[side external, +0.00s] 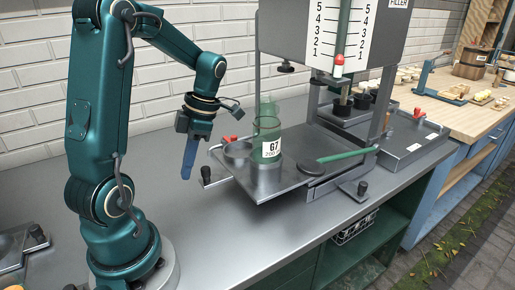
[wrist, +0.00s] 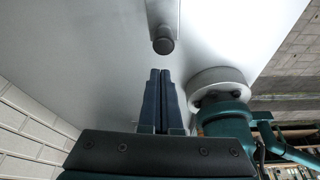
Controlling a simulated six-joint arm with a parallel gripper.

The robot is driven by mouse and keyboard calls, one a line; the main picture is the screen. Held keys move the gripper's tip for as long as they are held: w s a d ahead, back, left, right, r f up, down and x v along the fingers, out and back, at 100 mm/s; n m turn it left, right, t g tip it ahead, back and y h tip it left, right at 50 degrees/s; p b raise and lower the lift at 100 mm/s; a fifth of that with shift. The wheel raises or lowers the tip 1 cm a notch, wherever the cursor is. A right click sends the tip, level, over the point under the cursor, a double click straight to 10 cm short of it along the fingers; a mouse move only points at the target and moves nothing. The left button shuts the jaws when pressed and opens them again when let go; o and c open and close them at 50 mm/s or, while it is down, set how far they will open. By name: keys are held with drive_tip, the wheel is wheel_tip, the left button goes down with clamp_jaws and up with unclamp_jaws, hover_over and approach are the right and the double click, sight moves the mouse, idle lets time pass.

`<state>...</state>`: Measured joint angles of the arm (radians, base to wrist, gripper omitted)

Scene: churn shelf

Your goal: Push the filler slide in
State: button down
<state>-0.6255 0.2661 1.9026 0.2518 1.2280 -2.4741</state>
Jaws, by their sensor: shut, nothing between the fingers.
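The filler slide appears to be the flat metal plate (side external: 288,184) that sticks out to the left from under the filler. A dark knob (side external: 207,173) shows at the plate's left side; a dark round knob on a metal bar, probably the same one, is in the wrist view (wrist: 163,44). My gripper (side external: 186,177) points down left of the knob, apart from it. Its blue fingers (wrist: 160,72) are together and empty.
The filler (side external: 333,30) with its number scale stands over the plate's right part. A green-handled lever (side external: 348,155) lies near the plate's right side. Another dark knob (side external: 362,188) is at the front. The grey counter (side external: 200,220) around my gripper is clear; a brick wall is behind.

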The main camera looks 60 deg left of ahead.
drive_tip(key=shift+w+d, duration=0.2)
drive_tip(key=shift+w, duration=0.8)
hover_over(230, 171)
drive_tip(key=w, duration=0.2)
drive_tip(key=shift+d, duration=0.1)
idle(0.4)
